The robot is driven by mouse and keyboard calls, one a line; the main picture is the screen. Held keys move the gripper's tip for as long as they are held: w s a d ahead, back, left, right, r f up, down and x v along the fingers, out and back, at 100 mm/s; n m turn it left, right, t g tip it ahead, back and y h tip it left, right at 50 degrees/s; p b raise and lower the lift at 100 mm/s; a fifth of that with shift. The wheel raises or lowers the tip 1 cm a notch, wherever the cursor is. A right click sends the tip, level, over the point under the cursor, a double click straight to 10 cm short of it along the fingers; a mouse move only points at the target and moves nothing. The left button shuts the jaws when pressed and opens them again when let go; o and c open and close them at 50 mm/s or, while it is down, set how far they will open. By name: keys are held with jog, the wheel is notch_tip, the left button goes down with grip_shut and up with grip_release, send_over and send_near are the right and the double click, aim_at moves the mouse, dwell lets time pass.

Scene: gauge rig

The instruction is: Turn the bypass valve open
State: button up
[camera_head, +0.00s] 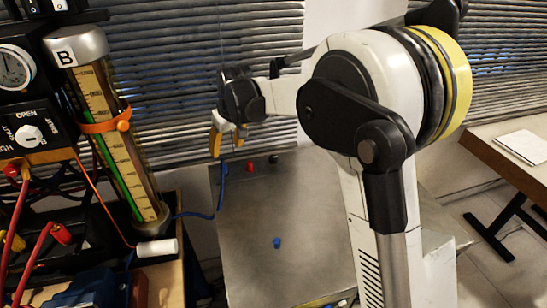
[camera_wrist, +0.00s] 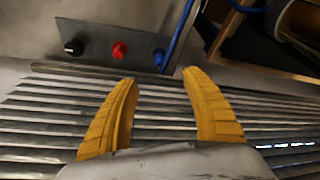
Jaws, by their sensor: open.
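A black selector box with a white knob (camera_head: 30,134) stands at the left in the head view. "OPEN" is printed above the knob; the other lettering is only partly readable. No label reading "bypass" is legible, so I cannot tell which control is the bypass valve. In the wrist view a dark panel carries a black knob (camera_wrist: 74,46), a red fitting (camera_wrist: 119,50) and a blue fitting (camera_wrist: 159,57). My gripper (camera_head: 227,147) is open and empty, right of the column. Its yellow fingers (camera_wrist: 160,80) are apart, with slats and the panel beyond them.
A tall glass column (camera_head: 122,150) marked B, with an orange band, stands between the selector box and my gripper. A round gauge (camera_head: 14,68) and red cables crowd the left. A metal surface (camera_head: 250,215) with a small blue piece (camera_head: 277,243) is mostly clear.

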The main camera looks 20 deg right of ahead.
jog(key=shift+c, duration=0.4)
jog(key=m+h+p, duration=0.5)
jog(key=m+p, duration=0.2)
jog(key=m, duration=0.6)
send_near(273, 157)
jog(key=shift+m, duration=0.3)
jog(key=b+x, duration=0.3)
jog(key=x, duration=0.7)
jog(key=shift+s, duration=0.1)
grip_shut()
